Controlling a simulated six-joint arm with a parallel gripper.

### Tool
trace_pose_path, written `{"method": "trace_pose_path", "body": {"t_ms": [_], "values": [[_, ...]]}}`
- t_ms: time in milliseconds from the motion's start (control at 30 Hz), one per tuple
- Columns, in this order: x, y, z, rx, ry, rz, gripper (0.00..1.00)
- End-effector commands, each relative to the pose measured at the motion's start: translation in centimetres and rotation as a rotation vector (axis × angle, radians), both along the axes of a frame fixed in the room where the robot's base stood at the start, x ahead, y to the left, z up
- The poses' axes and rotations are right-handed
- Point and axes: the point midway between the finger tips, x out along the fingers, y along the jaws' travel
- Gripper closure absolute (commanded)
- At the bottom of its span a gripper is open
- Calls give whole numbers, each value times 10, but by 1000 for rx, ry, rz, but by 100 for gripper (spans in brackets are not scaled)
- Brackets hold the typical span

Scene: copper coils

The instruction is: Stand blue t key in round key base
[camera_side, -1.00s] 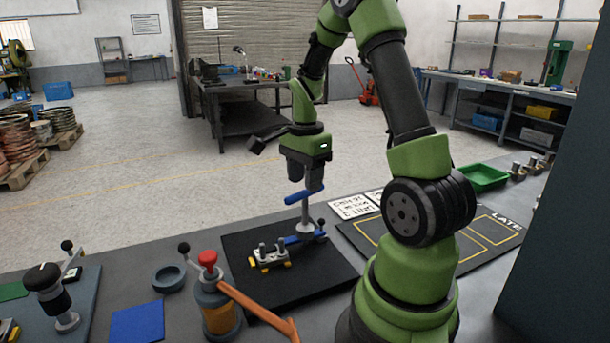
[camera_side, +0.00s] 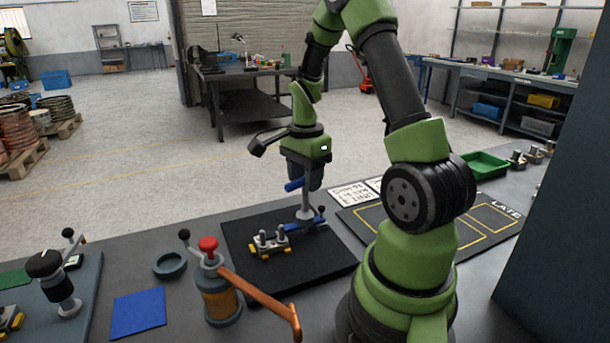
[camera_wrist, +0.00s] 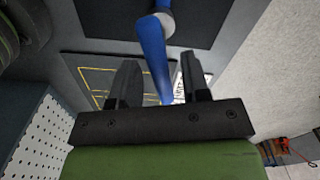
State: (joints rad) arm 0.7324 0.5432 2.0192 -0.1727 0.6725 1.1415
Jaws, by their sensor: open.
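In the wrist view the blue bar (camera_wrist: 155,58) runs between the two spread fingers of my gripper (camera_wrist: 157,85), with gaps on both sides. The round key base (camera_side: 170,265), a dark blue-grey ring, lies empty on the bench left of the mat.
The black mat (camera_side: 300,274) carries the fixture (camera_side: 270,243). An orange-handled tool with a red knob (camera_side: 208,244) stands between ring and mat. A blue square (camera_side: 138,313) lies in front of the ring. A green tray (camera_side: 487,165) is at the back right.

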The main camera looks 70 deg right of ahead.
Motion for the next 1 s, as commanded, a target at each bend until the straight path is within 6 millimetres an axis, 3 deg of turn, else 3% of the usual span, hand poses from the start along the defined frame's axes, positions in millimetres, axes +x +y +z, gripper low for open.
{"method": "trace_pose_path", "body": {"t_ms": [133,300,333,567,1000], "values": [[0,0,0,0,0,0,57],[0,0,0,0,0,0,96],[0,0,0,0,0,0,100],[0,0,2,-2,-1,0,100],[1,-1,29,-3,-3,0,100]]}}
